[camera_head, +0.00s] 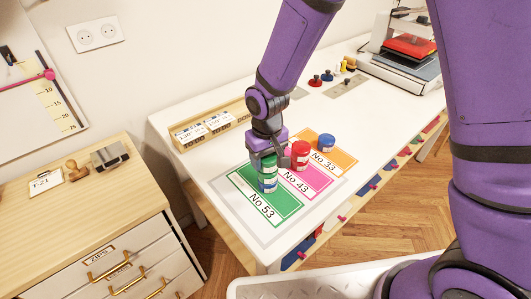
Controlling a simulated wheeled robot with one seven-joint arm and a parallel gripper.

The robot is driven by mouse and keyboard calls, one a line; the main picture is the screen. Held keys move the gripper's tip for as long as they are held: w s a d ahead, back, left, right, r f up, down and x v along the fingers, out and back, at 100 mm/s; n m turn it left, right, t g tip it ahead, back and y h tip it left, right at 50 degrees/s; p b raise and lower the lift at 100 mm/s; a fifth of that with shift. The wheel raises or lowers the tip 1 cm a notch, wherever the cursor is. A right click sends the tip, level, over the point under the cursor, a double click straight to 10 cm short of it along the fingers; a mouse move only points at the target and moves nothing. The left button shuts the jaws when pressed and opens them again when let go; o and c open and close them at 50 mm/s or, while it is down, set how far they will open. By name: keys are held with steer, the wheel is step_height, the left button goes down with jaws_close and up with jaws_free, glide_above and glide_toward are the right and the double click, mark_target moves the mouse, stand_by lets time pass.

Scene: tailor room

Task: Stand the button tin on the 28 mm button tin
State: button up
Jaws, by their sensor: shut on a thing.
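My gripper (269,150) points down over the green No 53 card and is shut on a green tin (268,163). The green tin is upright, directly above a tin with blue and a pale label (267,184) on the card. The two look lined up; I cannot tell whether they touch or a small gap is left. A red tin (300,155) stands on the pink No 43 card, just right of my gripper. A blue tin (326,142) stands on the orange No 33 card. The size lettering on the tins is too small to read.
The green card (247,182) lies near the front of the white table (214,172). A wooden tray with labelled compartments (238,113) is behind my gripper. Small red and blue knobs (315,80) and a press (408,47) are farther back. A wooden drawer cabinet (125,203) stands left.

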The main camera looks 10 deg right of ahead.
steer(key=shift+f, duration=0.1)
steer(key=o, duration=1)
steer(key=shift+c, duration=0.2)
step_height(320, 180, up, 12)
steer(key=r, duration=0.1)
steer(key=s+d+r+m+t, duration=0.1)
steer(key=s+d+r, duration=0.2)
steer(key=d+r, duration=0.35)
steer(key=s+d+r+m+t, duration=0.1)
steer(key=s+d+r, duration=0.1)
steer(key=d+r, duration=0.5)
steer(key=s+d+r+m+t, duration=0.3)
steer(key=s+d+r, duration=0.2)
steer(key=s+d, duration=0.6)
steer(key=s, duration=0.3)
steer(key=shift+d+r, duration=0.15)
steer(key=shift+r, duration=0.05)
